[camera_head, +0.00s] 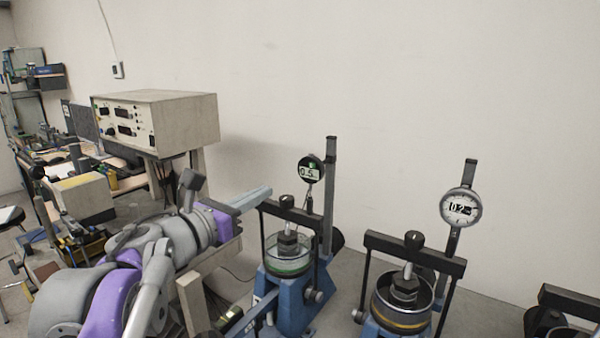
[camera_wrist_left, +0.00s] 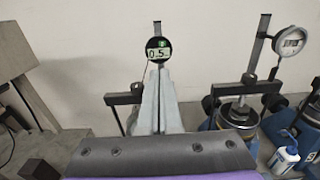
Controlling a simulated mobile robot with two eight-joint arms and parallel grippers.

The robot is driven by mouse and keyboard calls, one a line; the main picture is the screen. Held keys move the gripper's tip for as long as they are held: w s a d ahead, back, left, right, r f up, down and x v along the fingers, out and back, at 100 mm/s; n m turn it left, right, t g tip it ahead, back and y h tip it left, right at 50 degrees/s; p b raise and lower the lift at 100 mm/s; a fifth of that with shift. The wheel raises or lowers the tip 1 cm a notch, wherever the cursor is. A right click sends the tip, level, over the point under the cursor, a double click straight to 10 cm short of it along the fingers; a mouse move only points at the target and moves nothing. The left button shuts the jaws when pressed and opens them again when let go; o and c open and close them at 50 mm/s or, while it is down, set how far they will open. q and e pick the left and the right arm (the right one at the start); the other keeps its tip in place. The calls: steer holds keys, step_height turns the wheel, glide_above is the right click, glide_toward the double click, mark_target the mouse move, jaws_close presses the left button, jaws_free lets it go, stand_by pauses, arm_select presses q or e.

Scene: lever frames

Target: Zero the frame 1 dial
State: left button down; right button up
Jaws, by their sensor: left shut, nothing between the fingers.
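A black round dial with a lit face (camera_head: 311,169) reads about 0.5 and sits on the post of the left blue lever frame (camera_head: 290,300). It also shows in the left wrist view (camera_wrist_left: 158,49). A silver-rimmed dial (camera_head: 461,207) reading about 0.2 is on the middle frame (camera_head: 415,245), and it shows at the right of the wrist view (camera_wrist_left: 290,41). No label tells which is frame 1. My left gripper (camera_head: 266,190) is shut and empty, left of the black dial and apart from it in the head view. In the wrist view its fingertips (camera_wrist_left: 158,70) point up just below that dial. My right gripper is out of view.
A third frame (camera_head: 560,298) is cut off at the right edge. A beige instrument box (camera_head: 170,120) stands at the left, behind my arm. A small bottle (camera_wrist_left: 286,158) is at the lower right of the wrist view. The wall behind the dials is bare.

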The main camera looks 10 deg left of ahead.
mark_target(309, 167)
arm_select(q)
steer(key=p+x, duration=0.1)
steer(key=x, duration=1.3)
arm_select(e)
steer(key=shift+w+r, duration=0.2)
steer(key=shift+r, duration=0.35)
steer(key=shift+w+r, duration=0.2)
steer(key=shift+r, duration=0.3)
